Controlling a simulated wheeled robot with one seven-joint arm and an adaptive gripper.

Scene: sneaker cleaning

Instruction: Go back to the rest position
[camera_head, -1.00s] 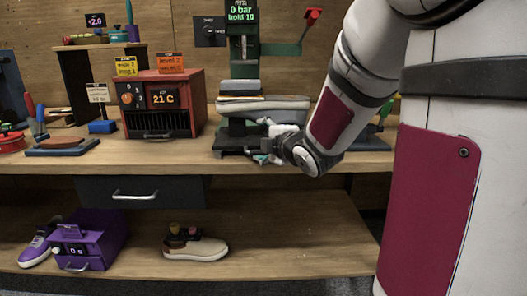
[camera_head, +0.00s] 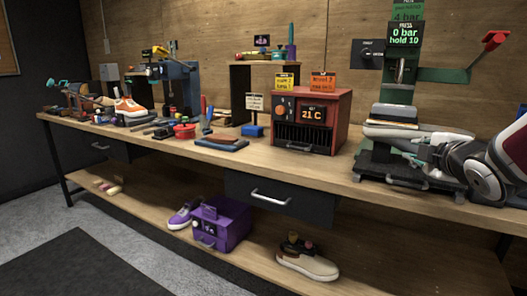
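My arm reaches in from the right edge. My gripper (camera_head: 424,153) is at the green press (camera_head: 401,75), just above its dark base plate (camera_head: 378,172). It is to the right of the stack of pads and a grey sole-like piece (camera_head: 385,131) under the press. The fingertips are small and partly lost against the press, so I cannot tell whether they are open or shut or hold anything.
A red heater box (camera_head: 343,123) reading 21 C stands left of the press. A red-handled lever (camera_head: 492,42) sticks out above my arm. The lower shelf holds a purple box (camera_head: 232,222) and a beige shoe (camera_head: 308,262). Open floor (camera_head: 45,222) lies at the left.

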